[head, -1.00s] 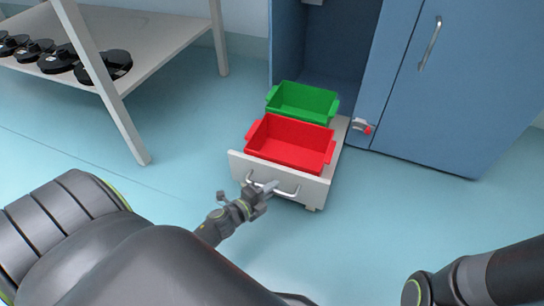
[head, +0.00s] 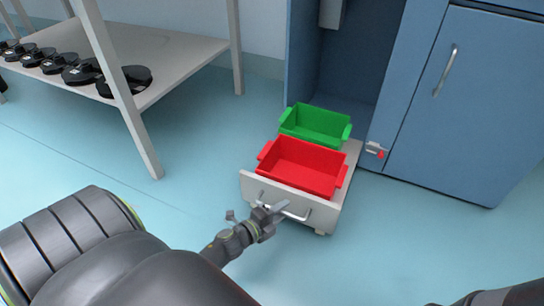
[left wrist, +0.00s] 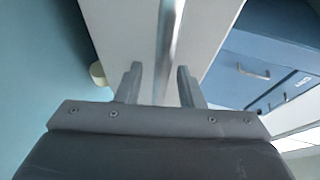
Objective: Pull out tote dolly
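The tote dolly (head: 338,212) is a low pale platform with a front panel and a silver bar handle (head: 296,214). It stands on the floor, mostly out of the blue cabinet's open bay. It carries a red tote (head: 310,185) in front and a green tote (head: 316,137) behind. My left gripper (head: 278,209) is at the front panel by the handle. In the left wrist view the bar (left wrist: 168,45) runs between the two fingers of my left gripper (left wrist: 160,85), with gaps on both sides, so the gripper is open around it. My right gripper is out of view.
The blue cabinet (head: 470,110) has a closed door on the right and a small red-tipped latch (head: 376,150) beside the bay. A pale shelf rack (head: 190,55) with several black reels stands at the left. The floor around the dolly's front is clear.

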